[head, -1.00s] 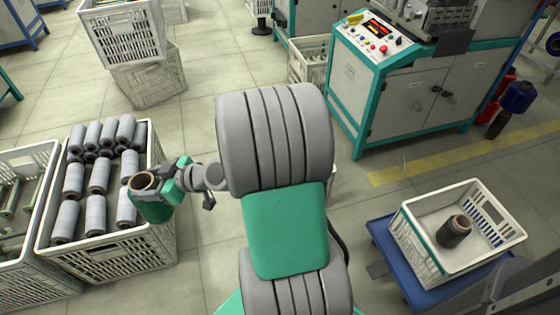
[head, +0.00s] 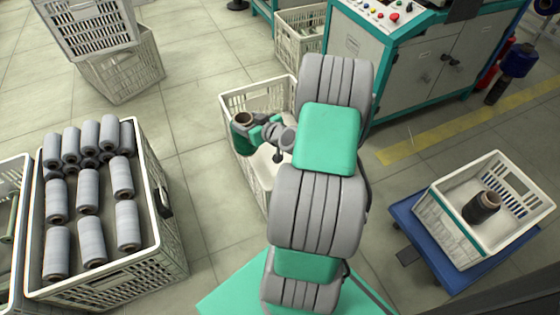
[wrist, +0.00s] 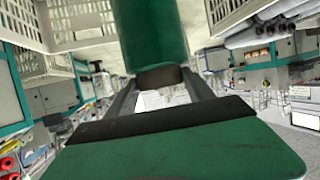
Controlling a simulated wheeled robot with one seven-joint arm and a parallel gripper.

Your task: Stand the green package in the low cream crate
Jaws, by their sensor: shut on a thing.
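The green package (head: 243,140), a green-wound bobbin with a brown hollow core, stands roughly upright in my gripper (head: 256,130). The gripper is shut on its side. In the wrist view the green package (wrist: 150,35) fills the top middle, between the fingers (wrist: 155,95). A low cream crate (head: 232,98) stands on the floor behind and below the gripper. The package appears over its left part; the height above it is hard to tell. The visible inside of the crate looks bare, but my arm hides its right part.
A crate of grey bobbins (head: 150,262) stands at left. Stacked crates (head: 125,75) are at upper left. A crate (head: 440,235) with a dark bobbin (head: 482,207) sits on a blue trolley (head: 405,218) at right. A machine cabinet (head: 400,75) stands behind.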

